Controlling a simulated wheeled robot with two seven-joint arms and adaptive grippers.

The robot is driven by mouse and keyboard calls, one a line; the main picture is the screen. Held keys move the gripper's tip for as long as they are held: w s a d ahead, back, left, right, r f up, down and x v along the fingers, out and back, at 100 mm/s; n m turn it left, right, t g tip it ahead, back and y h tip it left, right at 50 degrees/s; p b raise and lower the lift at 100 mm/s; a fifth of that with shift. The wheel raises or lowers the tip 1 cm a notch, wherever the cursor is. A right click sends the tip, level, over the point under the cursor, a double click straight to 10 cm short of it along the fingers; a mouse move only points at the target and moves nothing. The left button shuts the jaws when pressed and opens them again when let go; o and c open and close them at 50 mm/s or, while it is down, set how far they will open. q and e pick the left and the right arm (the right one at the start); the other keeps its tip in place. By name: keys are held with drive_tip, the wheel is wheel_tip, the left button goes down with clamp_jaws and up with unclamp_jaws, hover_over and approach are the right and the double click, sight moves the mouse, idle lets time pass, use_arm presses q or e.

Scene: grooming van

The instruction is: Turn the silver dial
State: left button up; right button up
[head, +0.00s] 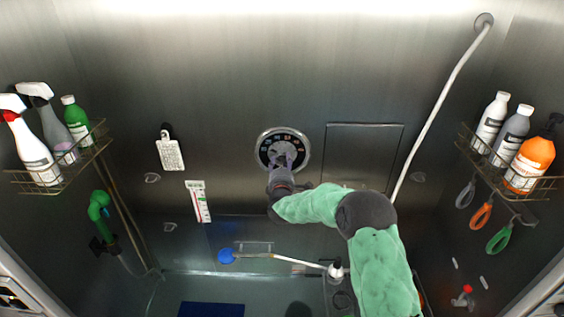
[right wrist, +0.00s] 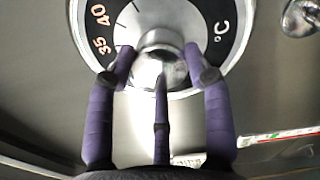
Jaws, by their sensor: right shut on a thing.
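The silver dial (head: 283,150) is set in the metal back wall, with a black scale ring around it. In the right wrist view its round silver knob (right wrist: 160,68) shows close up, with 35, 40 and °C printed on the black ring. My right gripper (head: 284,163) is in front of the dial in the head view. In the right wrist view the purple-wrapped fingers of my right gripper (right wrist: 160,70) are around the knob, one on each side and one below, shut on it. The fingers cover part of the knob's edge. My left gripper is not in view.
Wire baskets with bottles hang at the left (head: 62,160) and right (head: 508,170). A white tag (head: 170,152) and a thermometer strip (head: 199,202) are on the wall left of the dial. A white hose (head: 440,108) runs down the right side.

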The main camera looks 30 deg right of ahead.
drive_tip(key=shift+n+p, duration=0.35)
drive_tip(key=shift+n, duration=0.85)
drive_tip(key=o, duration=1.1)
drive_tip(key=shift+d, duration=0.1)
drive_tip(key=shift+o, duration=0.2)
drive_tip(key=v, duration=1.2)
drive_tip(key=shift+f, duration=0.15)
